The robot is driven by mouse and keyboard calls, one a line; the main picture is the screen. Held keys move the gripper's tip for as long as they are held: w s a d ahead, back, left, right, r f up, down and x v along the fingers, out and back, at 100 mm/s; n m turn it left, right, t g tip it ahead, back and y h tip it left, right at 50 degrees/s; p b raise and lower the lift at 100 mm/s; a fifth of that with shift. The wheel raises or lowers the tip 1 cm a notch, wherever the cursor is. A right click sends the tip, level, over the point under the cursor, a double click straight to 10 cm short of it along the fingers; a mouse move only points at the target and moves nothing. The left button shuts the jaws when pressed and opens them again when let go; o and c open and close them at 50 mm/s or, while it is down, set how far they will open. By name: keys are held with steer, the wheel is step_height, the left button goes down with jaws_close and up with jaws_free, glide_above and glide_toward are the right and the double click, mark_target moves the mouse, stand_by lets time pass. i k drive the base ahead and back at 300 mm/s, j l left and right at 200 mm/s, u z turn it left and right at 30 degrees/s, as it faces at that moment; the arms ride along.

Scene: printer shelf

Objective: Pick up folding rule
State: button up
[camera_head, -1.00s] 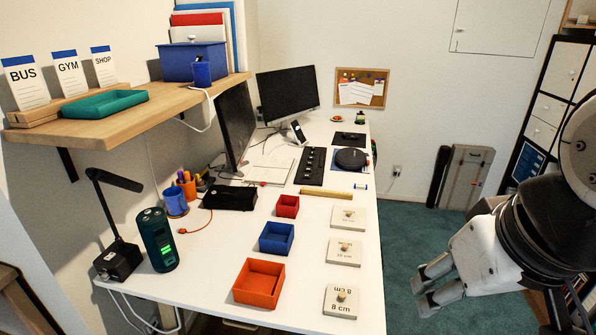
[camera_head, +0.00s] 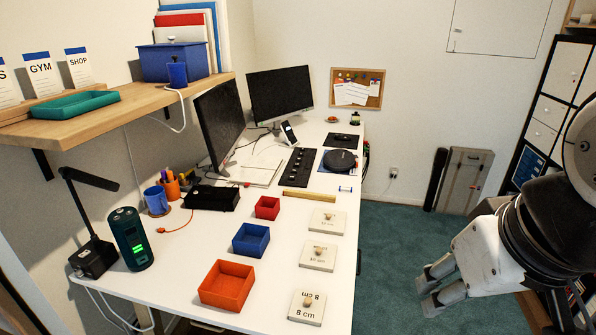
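The folding rule (camera_head: 309,195) looks like a thin, flat, yellow-tan wooden strip. It lies on the white desk (camera_head: 275,299), crosswise, behind the red box and the labelled blocks. My gripper (camera_head: 425,292) is at the lower right, off the desk's right side and over the carpet. Its two grey fingers are apart with nothing visible between them. It is well away from the rule and touches nothing that I can see.
Small red (camera_head: 267,208), blue (camera_head: 251,239) and orange (camera_head: 227,284) boxes stand in a row on the desk. Several knobbed blocks (camera_head: 318,256) lie to their right. A black keyboard-like panel (camera_head: 298,167) lies behind the rule. The carpet (camera_head: 390,245) right of the desk is clear.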

mark_target(284, 194)
steer(key=i+l+u, duration=0.1)
steer(key=l, duration=0.25)
steer(key=i+l, duration=0.2)
steer(key=l, duration=0.15)
steer(key=i+l+u, duration=0.15)
steer(key=l, duration=0.2)
steer(key=i+l+u, duration=0.1)
steer(key=l, duration=0.3)
steer(key=i+l+u, duration=0.2)
steer(key=i+l, duration=0.35)
steer(key=i, duration=0.25)
steer(key=i+l+u, duration=0.15)
steer(key=i+l, duration=0.55)
steer(key=i, duration=0.05)
